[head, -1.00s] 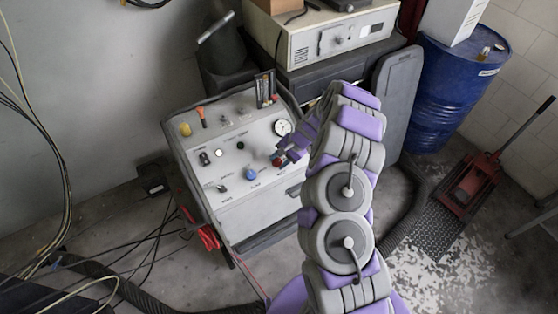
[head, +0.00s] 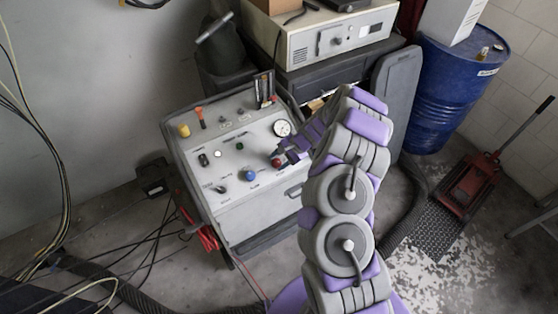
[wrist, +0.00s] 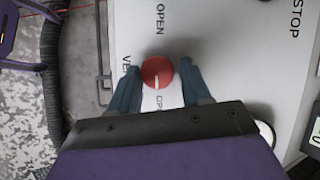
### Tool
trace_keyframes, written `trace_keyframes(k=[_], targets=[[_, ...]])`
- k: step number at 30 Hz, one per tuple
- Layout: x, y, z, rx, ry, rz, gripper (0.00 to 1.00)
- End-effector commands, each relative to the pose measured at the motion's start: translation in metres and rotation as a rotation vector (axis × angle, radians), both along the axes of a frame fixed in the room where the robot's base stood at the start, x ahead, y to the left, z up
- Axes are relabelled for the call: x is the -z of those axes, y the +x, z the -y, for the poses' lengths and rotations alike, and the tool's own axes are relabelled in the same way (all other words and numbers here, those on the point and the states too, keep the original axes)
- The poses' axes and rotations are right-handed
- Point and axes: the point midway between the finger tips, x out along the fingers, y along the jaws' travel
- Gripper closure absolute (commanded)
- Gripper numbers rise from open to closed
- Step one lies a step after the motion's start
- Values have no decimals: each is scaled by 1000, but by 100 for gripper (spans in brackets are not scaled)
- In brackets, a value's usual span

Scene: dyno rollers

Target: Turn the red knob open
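The red knob (wrist: 157,72) is on the white front panel (wrist: 210,30) of a grey console. In the wrist view its pale pointer mark points down the picture, towards a partly hidden label. Another label, OPEN, is printed above it. My gripper (wrist: 159,76) has one blue-grey finger on each side of the knob, with the tips very close to its sides. I cannot tell whether they press on it. In the head view the red knob (head: 277,162) shows at the tip of my gripper (head: 284,158), which covers part of the panel.
The panel also carries a blue knob (head: 249,175), a green knob (head: 240,146), a yellow knob (head: 184,131) and a round gauge (head: 282,128). A blue drum (head: 455,95) and a red floor jack (head: 470,185) stand to the right. Black cables lie on the floor at left.

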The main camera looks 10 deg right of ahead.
Motion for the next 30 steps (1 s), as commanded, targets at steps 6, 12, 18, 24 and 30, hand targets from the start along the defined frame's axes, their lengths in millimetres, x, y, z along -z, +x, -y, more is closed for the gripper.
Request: trace_keyframes(k=[6,12,18,24,30], targets=[[1,-2,-1,-3,1,-2,35],[0,-2,-1,-4,1,-3,35],[-15,-5,9,-3,3,-3,35],[-51,-11,32,-1,2,-1,35],[-87,-18,56,-2,2,-2,35]])
